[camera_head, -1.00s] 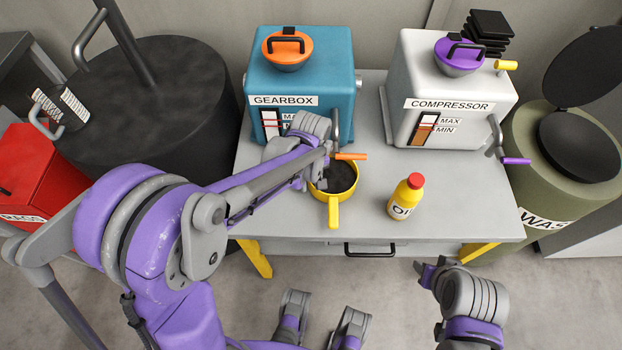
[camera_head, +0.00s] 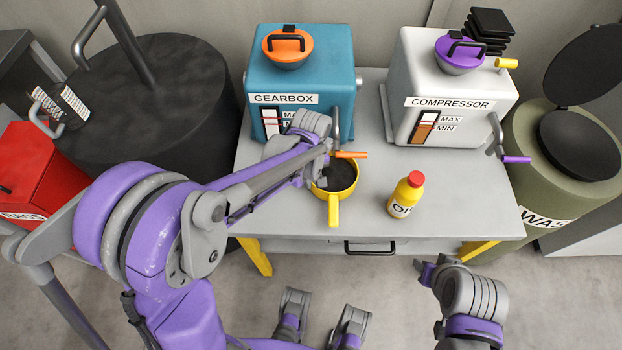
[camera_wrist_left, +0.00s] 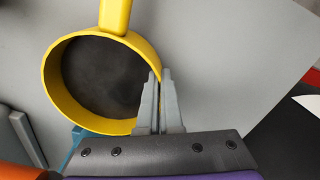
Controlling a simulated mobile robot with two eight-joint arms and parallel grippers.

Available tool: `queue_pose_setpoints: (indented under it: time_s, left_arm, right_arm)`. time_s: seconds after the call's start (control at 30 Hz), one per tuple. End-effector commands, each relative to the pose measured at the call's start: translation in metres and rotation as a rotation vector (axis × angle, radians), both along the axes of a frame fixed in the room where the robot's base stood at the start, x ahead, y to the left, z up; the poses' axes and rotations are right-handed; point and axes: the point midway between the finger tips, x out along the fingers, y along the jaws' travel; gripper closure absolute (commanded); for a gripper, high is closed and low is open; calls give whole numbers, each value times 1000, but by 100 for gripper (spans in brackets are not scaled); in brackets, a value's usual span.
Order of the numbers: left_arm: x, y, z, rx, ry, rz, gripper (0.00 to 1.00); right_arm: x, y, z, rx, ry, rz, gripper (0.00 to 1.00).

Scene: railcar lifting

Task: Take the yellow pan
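The yellow pan (camera_head: 353,191) stands on the grey table below the teal gearbox, its handle (camera_head: 333,211) toward the table's front edge. Its inside is dark. In the left wrist view the pan (camera_wrist_left: 60,89) fills the upper left, its handle pointing up. My left gripper (camera_wrist_left: 160,76) is at the pan's rim, one finger inside and one outside, with the wall pinched between them. In the head view my left gripper (camera_head: 321,160) is at the pan's left rim, partly hidden by its arm. My right gripper (camera_head: 427,268) is in front of the table, away from the pan.
The gearbox (camera_head: 336,68) with an orange-handled tap (camera_head: 350,155) stands behind the pan. A yellow oil bottle (camera_head: 403,198) with a red cap stands to its right. The white compressor (camera_head: 450,85) is at the back right. The table front (camera_head: 300,223) is clear.

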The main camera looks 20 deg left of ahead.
Motion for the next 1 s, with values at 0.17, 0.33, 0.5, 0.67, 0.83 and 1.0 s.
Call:
queue_pose_setpoints:
  time_s: [0.17,0.33,0.5,0.67,0.83,1.0]
  left_arm:
    - [0,0,0,0,0,0,100]
    - [0,0,0,0,0,0,100]
    - [0,0,0,0,0,0,100]
    - [0,0,0,0,0,0,100]
    - [-1,3,0,0,0,1,100]
    - [-3,11,0,0,0,1,100]
  right_arm:
    - [0,0,0,0,0,0,55]
    - [0,0,0,0,0,0,55]
    - [0,0,0,0,0,0,55]
    - [0,0,0,0,0,0,55]
    - [0,0,0,0,0,0,55]
    - [0,0,0,0,0,0,55]
